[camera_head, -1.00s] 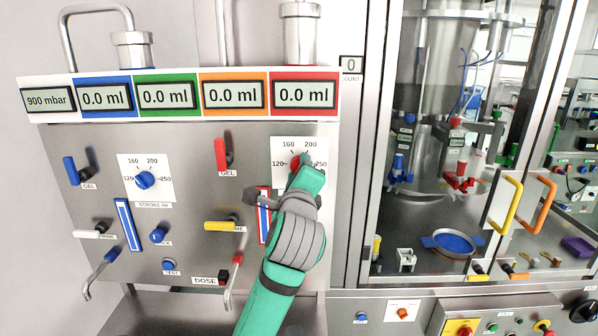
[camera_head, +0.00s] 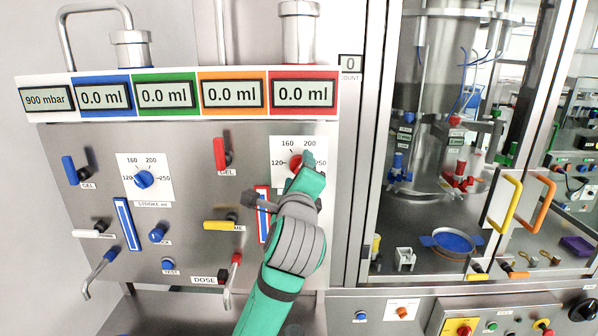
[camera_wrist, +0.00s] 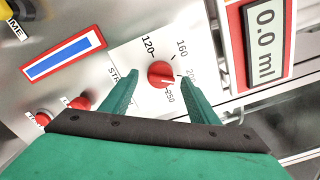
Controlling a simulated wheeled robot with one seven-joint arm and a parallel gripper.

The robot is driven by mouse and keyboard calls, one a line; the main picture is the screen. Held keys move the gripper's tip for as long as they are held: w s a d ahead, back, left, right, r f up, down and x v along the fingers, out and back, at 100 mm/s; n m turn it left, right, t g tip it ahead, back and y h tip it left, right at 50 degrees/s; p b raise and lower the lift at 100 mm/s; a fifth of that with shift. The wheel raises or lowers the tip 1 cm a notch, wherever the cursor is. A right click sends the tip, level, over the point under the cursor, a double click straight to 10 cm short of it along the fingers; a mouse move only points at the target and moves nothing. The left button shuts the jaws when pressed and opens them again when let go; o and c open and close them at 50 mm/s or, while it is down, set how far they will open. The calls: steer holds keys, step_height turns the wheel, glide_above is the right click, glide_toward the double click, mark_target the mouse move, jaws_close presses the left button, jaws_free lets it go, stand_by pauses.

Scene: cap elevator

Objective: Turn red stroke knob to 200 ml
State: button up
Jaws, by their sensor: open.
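The red stroke knob (camera_head: 295,161) sits on a white dial plate (camera_head: 278,145) marked 120, 160, 200 and 250, at the upper right of the steel panel. In the wrist view the red knob (camera_wrist: 159,71) shows between and just beyond my fingertips. A pale mark on its edge seems to face the 200–250 side, but the exact setting is too small to read. My green gripper (camera_head: 299,171) is open at the dial, with one finger on each side of the knob (camera_wrist: 159,76). I cannot tell whether either finger touches it.
A blue-and-white strip in a red frame (camera_wrist: 64,57) lies beside the dial. A red display (camera_head: 304,94) reading 0.0 ml is above. A red lever (camera_head: 220,153), a yellow lever (camera_head: 221,226) and a red-topped handle (camera_head: 234,270) stick out to the left.

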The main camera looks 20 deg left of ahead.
steer(key=v, duration=0.9)
steer(key=shift+s, duration=0.35)
steer(key=shift+d+f, duration=0.1)
steer(key=d+f+n+h, duration=0.2)
steer(key=d+f+n, duration=0.2)
steer(key=f, duration=0.5)
steer(key=d+f+n+h, duration=0.1)
steer(key=d+f+n, duration=0.2)
steer(key=f, duration=0.6)
steer(key=s+d+f+n, duration=0.3)
steer(key=s+f, duration=0.1)
steer(key=f, duration=0.4)
steer(key=s+d+f+n, duration=0.3)
steer(key=d+f+n, duration=0.1)
steer(key=f, duration=0.4)
steer(key=s+d+f+n, duration=0.1)
steer(key=s+f, duration=0.3)
steer(key=s, duration=0.7)
steer(key=s+d+f+n+g+h, duration=0.1)
steer(key=s+f+n, duration=0.2)
steer(key=s, duration=0.8)
steer(key=s+d+f+n+h, duration=0.1)
steer(key=s+f, duration=0.4)
steer(key=s, duration=0.6)
steer(key=shift+s+d+f+n+g, duration=0.2)
steer(key=shift+d+n+g, duration=0.2)
steer(key=shift+n, duration=0.4)
